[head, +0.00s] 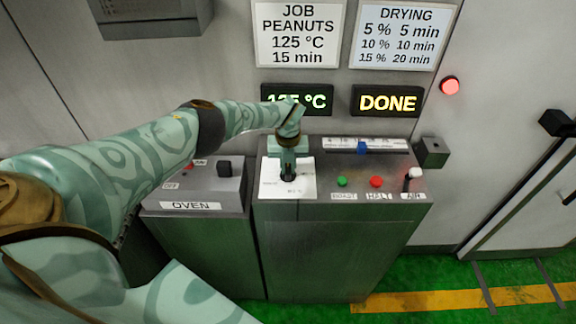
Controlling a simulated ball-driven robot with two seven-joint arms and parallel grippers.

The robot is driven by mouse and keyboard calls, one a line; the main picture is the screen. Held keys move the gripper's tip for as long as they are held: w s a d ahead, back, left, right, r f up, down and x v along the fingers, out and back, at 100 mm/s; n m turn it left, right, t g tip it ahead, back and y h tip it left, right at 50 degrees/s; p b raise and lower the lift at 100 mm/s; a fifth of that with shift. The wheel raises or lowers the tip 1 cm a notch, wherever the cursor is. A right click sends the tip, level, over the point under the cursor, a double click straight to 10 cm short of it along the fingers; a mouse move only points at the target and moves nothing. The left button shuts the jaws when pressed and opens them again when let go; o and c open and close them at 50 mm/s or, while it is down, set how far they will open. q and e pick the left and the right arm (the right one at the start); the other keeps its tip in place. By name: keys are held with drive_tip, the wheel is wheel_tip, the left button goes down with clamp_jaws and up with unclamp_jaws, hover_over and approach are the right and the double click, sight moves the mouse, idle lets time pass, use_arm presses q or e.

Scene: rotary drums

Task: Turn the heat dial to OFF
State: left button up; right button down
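The heat dial's white scale plate (303,188) lies on the left part of the console top. My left gripper (288,176) points straight down over the middle of this plate, with its fingertips at a dark knob there. The gripper hides most of the knob, so I cannot tell which way it points or whether the fingers grip it. The display (297,99) above seems to read 125 °C, partly covered by my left wrist. My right gripper is not in view.
The console (345,250) also carries a blue slider (361,147), a green button (342,182), a red button (376,182) and a white-tipped air lever (412,176). An oven box (194,206) stands to the left. A DONE display (387,102) and a red lamp (449,86) are lit.

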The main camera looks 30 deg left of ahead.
sight(288, 167)
use_arm(q)
drive_tip(key=o, duration=0.4)
drive_tip(key=shift+r, duration=0.1)
wheel_tip(288, 167, up, 5)
drive_tip(key=shift+w+a+r+p, duration=0.1)
drive_tip(key=shift+r+p, duration=0.05)
drive_tip(key=shift+p, duration=0.9)
wheel_tip(288, 167, up, 11)
